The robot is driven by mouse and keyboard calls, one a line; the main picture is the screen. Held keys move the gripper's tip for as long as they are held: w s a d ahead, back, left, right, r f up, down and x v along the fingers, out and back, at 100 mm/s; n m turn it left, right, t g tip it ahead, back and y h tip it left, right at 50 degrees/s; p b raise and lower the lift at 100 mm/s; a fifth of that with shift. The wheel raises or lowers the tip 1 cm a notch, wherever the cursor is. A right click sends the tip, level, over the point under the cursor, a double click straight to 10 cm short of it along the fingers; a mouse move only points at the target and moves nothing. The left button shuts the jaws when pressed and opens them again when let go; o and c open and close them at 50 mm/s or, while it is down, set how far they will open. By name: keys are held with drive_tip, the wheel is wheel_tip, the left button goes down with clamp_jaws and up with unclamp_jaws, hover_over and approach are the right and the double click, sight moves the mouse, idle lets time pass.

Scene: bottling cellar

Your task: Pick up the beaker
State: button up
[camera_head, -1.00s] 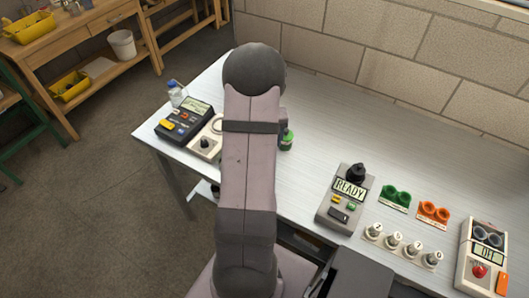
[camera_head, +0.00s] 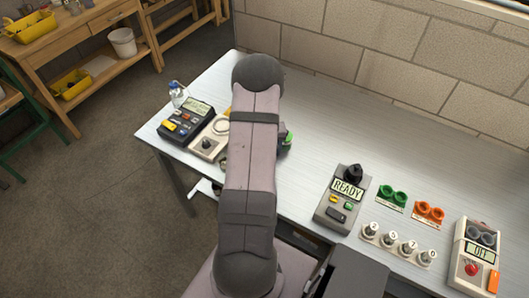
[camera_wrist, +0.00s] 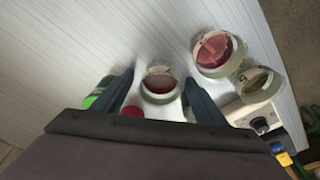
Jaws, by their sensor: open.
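In the wrist view, my gripper (camera_wrist: 160,75) is open, with one dark finger on each side of a round clear glass vessel (camera_wrist: 159,93) with reddish contents. It looks like a beaker seen from above, but I cannot tell for sure, nor whether the fingers touch it. A wider glass vessel (camera_wrist: 217,50) with red contents stands to the upper right, and another with yellowish contents (camera_wrist: 259,82) is beside it. In the head view my arm hides my gripper and most of these vessels.
A green item (camera_wrist: 98,92) lies just outside the left finger; green also shows beside my arm in the head view (camera_head: 288,139). A dark meter (camera_head: 187,121) and a beige device with a round plate (camera_head: 208,143) stand left. The READY device (camera_head: 343,199) stands right. The bench's back is clear.

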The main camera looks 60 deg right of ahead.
drive_tip(key=c, duration=1.2)
drive_tip(key=shift+o, duration=0.2)
drive_tip(key=shift+r, duration=0.1)
wheel_tip(320, 180, up, 10)
drive_tip(key=b, duration=0.3)
drive_tip(key=w+a+r+n+p, duration=0.2)
drive_tip(key=w+a, duration=0.4)
drive_tip(key=w, duration=0.1)
drive_tip(key=w+d+f+m+p, duration=0.2)
drive_tip(key=w+d, duration=0.7)
drive_tip(key=w, duration=0.4)
drive_tip(key=shift+w+f, duration=0.15)
drive_tip(key=shift+w, duration=0.2)
drive_tip(key=shift+d, duration=0.1)
